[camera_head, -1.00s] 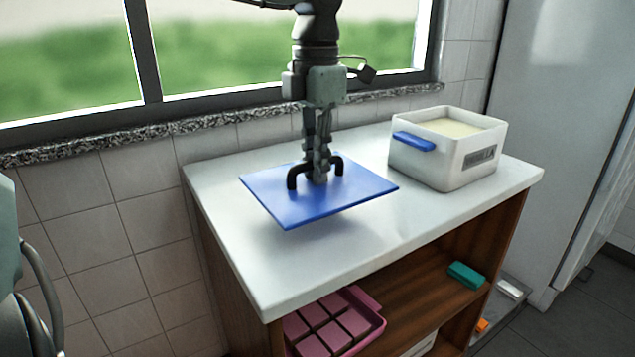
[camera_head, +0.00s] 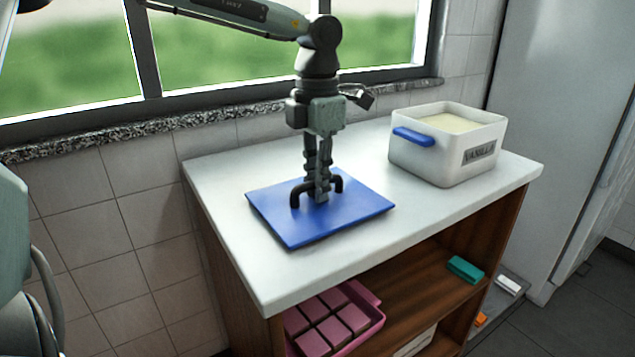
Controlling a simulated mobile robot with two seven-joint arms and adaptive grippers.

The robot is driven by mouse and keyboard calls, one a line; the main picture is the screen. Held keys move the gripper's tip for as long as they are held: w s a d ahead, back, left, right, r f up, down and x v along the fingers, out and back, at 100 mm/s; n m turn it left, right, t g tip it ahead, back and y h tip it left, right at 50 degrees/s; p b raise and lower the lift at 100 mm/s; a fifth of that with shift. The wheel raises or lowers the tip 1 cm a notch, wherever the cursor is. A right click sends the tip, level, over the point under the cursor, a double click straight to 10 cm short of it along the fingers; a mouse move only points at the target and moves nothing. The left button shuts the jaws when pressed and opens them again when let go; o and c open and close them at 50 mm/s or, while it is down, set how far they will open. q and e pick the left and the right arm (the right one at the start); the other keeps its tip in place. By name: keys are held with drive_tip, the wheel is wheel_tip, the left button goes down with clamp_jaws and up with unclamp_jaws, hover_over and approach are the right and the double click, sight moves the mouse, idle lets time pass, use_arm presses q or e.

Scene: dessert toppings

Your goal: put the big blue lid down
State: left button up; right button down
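The big blue lid (camera_head: 295,228) is a flat square panel with a dark arched handle on top. It lies flat on or just above the white counter (camera_head: 225,178), left of the vanilla tub; the picture does not settle whether it touches. My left gripper (camera_head: 321,193) comes straight down from above, its fingers closed around the middle of the handle. The fingers hide that part of the handle. My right gripper is not in view.
A white open tub labelled vanilla (camera_head: 450,150) with a blue side handle stands right of the lid. A pink tray (camera_head: 372,335) of pink blocks and a teal block (camera_head: 466,269) are on the shelf below. The counter's front is clear.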

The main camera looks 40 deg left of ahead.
use_arm(q)
drive_tip(key=o, duration=0.3)
wheel_tip(320, 180, up, 12)
drive_tip(key=shift+r, duration=0.15)
idle(0.4)
drive_tip(key=shift+s, duration=0.1)
idle(0.4)
